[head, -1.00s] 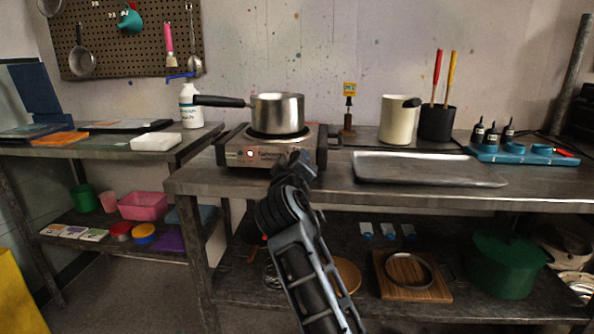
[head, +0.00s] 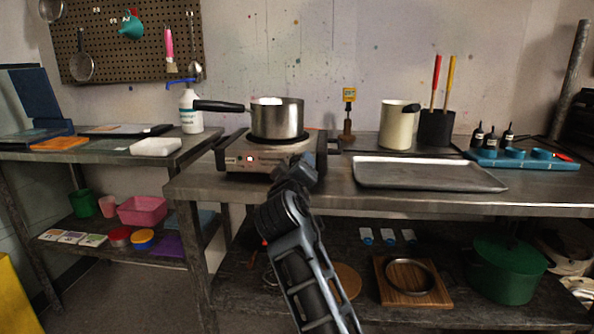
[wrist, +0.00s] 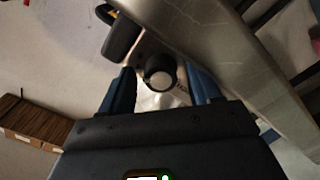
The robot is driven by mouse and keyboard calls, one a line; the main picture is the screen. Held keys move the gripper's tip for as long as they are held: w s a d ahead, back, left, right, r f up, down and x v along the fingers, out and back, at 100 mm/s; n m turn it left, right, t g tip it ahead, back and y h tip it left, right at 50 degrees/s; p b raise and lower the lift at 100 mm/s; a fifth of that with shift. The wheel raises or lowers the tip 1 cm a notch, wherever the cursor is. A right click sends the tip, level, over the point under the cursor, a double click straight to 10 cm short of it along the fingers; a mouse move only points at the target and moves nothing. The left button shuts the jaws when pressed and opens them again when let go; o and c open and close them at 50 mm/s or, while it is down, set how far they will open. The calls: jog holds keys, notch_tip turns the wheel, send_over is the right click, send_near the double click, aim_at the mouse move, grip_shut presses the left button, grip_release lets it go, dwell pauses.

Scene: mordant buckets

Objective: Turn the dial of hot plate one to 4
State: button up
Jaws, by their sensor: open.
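In the wrist view my gripper (wrist: 163,88) is open, with a blue finger on either side of a round dark dial (wrist: 160,73) with a pale face. The dial lies between the fingers with gaps visible. Its number marks are not readable.
The saucepan's black handle (head: 218,106) points left past the hot plate. A metal tray (head: 428,174) lies to the right on the bench (head: 400,203). A cream pot (head: 396,128) and a black tool holder (head: 436,127) stand behind it.

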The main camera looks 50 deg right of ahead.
jog(key=shift+a, duration=0.1)
jog(key=v, duration=0.7)
jog(key=shift+s+a, duration=0.25)
